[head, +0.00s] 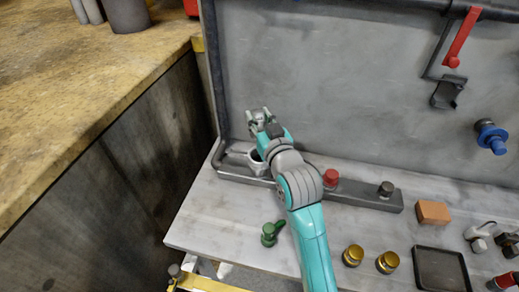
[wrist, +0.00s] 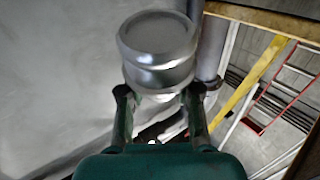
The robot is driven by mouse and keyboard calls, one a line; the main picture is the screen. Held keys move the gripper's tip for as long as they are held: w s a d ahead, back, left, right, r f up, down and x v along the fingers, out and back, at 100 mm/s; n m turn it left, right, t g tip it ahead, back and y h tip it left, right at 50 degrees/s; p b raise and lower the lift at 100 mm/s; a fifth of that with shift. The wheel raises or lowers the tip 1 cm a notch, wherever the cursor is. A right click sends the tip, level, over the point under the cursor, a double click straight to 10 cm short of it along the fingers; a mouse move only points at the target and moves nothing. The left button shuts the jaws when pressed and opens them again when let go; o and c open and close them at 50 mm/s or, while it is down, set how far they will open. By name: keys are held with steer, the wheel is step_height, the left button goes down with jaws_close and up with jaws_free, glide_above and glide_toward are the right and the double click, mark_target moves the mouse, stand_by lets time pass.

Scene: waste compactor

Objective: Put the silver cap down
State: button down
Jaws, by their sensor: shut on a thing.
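The silver cap (wrist: 158,50) is a rounded, shiny metal piece with a grooved side. My gripper (wrist: 160,95) is shut on it, one finger on each side of its lower part, in the wrist view. In the head view my gripper (head: 262,118) holds the silver cap (head: 258,115) in front of the grey back panel, above the left end of the bench. The cap appears clear of any surface. My arm hides part of the bench and of the dark rail.
A dark grey rail (head: 360,194) carries a red cap (head: 331,177) and a dark knob (head: 386,188). On the pale bench (head: 212,225) are a green valve (head: 269,235), two gold caps (head: 353,255), an orange block (head: 432,212) and a black tray (head: 425,250). The bench's left front is bare.

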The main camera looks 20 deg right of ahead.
step_height(320, 180, down, 8)
steer(key=c, duration=0.8)
jaws_free()
steer(key=shift+f, duration=0.1)
